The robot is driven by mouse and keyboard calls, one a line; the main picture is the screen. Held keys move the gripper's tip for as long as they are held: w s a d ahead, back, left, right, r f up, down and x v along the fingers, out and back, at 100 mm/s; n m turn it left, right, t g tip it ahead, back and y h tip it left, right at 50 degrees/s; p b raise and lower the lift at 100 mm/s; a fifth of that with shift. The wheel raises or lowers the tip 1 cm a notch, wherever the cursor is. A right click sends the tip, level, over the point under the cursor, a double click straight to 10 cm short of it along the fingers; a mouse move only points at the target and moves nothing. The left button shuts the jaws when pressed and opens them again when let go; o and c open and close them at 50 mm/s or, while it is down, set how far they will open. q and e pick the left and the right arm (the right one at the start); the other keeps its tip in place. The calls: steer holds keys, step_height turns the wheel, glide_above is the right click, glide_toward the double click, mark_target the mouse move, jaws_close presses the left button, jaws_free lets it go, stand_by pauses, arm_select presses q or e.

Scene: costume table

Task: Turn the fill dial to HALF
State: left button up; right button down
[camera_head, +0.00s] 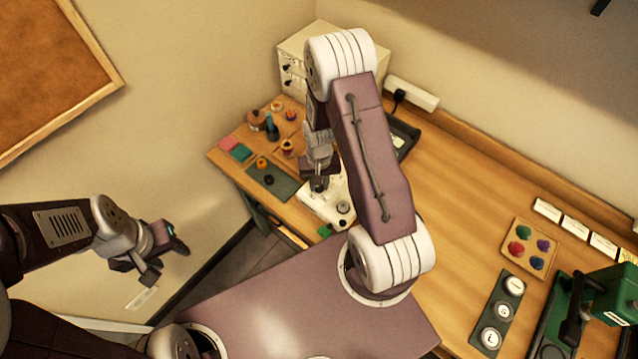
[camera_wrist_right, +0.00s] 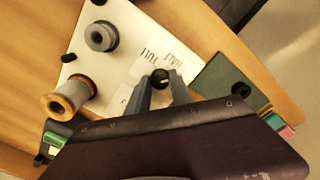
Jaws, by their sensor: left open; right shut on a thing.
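The fill dial (camera_wrist_right: 160,77) is a small dark round knob on a white plate of the white machine (camera_wrist_right: 118,22). Printed words by the dial appear upside down in the right wrist view and seem to read FULL and HALF. My right gripper (camera_wrist_right: 160,88) has its two grey fingers closed on either side of the dial. Which word the dial points at is too small to tell. In the head view my right gripper (camera_head: 319,184) is over the white machine (camera_head: 318,207), and the dial is hidden. My left gripper (camera_head: 166,262) is open and empty, left of the table.
A wooden-topped spool (camera_wrist_right: 68,97) and a grey cylinder (camera_wrist_right: 101,36) stand on the machine close to the dial. A dark green mat (camera_wrist_right: 228,78) lies beside it. A paint tray (camera_head: 529,247) and green press (camera_head: 612,293) stand far right. The table's middle is clear.

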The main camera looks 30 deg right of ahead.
steer(key=n, duration=0.6)
steer(key=shift+w, duration=0.1)
steer(key=shift+n, duration=0.4)
steer(key=shift+r, duration=0.1)
steer(key=c, duration=1.1)
jaws_free()
steer(key=shift+c, duration=0.2)
step_height(320, 180, up, 9)
steer(key=b, duration=0.1)
steer(key=shift+b, duration=0.4)
